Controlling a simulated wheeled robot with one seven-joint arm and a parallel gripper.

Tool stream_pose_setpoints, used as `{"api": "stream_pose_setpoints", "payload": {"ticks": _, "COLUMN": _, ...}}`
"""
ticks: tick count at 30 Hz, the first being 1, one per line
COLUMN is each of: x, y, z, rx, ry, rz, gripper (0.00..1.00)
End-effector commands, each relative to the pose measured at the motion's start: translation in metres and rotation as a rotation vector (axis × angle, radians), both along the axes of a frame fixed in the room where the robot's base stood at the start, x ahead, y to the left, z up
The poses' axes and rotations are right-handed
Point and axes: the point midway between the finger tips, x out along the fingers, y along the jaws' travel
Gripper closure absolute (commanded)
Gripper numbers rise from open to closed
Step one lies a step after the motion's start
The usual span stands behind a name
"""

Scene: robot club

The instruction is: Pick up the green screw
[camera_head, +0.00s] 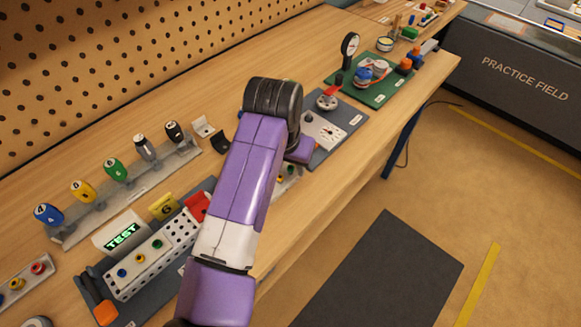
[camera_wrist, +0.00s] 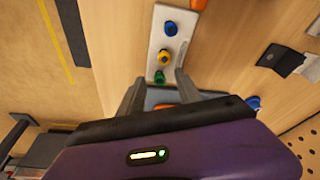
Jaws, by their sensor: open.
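A green screw (camera_wrist: 159,77) stands at the near end of a white strip (camera_wrist: 156,44) in the wrist view. A yellow screw (camera_wrist: 164,57) and a blue screw (camera_wrist: 170,28) stand in line beyond it on the same strip. My gripper (camera_wrist: 159,79) is open, and the green screw appears between its two fingertips. I cannot tell how far above the screw the fingers are or whether they touch it. In the head view, my purple arm hides most of this strip; only part of it (camera_head: 286,180) shows beside the arm.
A white block (camera_head: 155,257) with blue, yellow and green knobs and a TEST display stands left of my arm. A rack of numbered drivers (camera_head: 130,195) is behind it. A grey board (camera_head: 325,133) and a green board (camera_head: 378,88) lie further right along the bench.

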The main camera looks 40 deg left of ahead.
Motion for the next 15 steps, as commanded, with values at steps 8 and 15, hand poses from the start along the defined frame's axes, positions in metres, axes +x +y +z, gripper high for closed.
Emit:
{"api": "stream_pose_setpoints", "payload": {"ticks": 8, "x": 0.001, "y": 0.0001, "z": -0.0032, "rx": 0.0, "ry": -0.001, "rz": 0.0, "gripper": 0.59}}
{"api": "stream_pose_setpoints", "payload": {"ticks": 15, "x": 0.001, "y": 0.0001, "z": -0.0031, "rx": 0.0, "ry": -0.001, "rz": 0.0, "gripper": 1.0}}
